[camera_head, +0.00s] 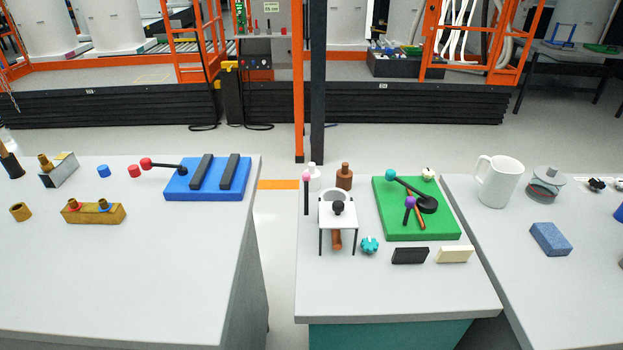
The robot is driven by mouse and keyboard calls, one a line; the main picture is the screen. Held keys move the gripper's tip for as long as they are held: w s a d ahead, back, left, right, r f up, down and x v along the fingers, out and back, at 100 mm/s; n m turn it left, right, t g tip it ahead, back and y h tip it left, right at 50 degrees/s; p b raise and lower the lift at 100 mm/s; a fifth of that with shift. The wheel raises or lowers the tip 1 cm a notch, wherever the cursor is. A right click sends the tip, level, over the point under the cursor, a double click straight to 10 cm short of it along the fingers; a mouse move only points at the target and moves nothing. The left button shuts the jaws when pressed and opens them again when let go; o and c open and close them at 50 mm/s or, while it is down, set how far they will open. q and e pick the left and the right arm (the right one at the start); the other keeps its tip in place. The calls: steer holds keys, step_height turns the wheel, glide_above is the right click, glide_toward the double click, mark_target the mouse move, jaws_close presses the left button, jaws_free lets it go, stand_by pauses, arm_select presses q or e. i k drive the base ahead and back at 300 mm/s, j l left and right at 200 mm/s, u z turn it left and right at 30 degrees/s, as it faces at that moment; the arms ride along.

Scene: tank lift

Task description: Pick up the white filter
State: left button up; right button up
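I cannot tell for sure which thing is the white filter. A small white bottle-like piece (313,175) stands upright at the back left of the middle table, partly hidden behind a pink-topped black rod (306,195). A small white piece (428,174) with dark marks sits at the back edge of the green board (393,222). A cream block (454,255) lies in front of that board, beside a black block (410,256). A white mug (498,182) stands on the right table. Neither of my grippers is in view.
A white stand (338,213) with a black knob, a brown bottle (344,176) and a teal knob (370,245) are on the middle table. Its front is clear. The left table (130,285) holds a blue board (207,190). A gap separates the left and middle tables.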

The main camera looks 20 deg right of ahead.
mark_target(314, 184)
steer(key=l+u, duration=0.4)
steer(key=k+l+u, duration=0.1)
steer(key=l+u, duration=0.25)
steer(key=l, duration=0.1)
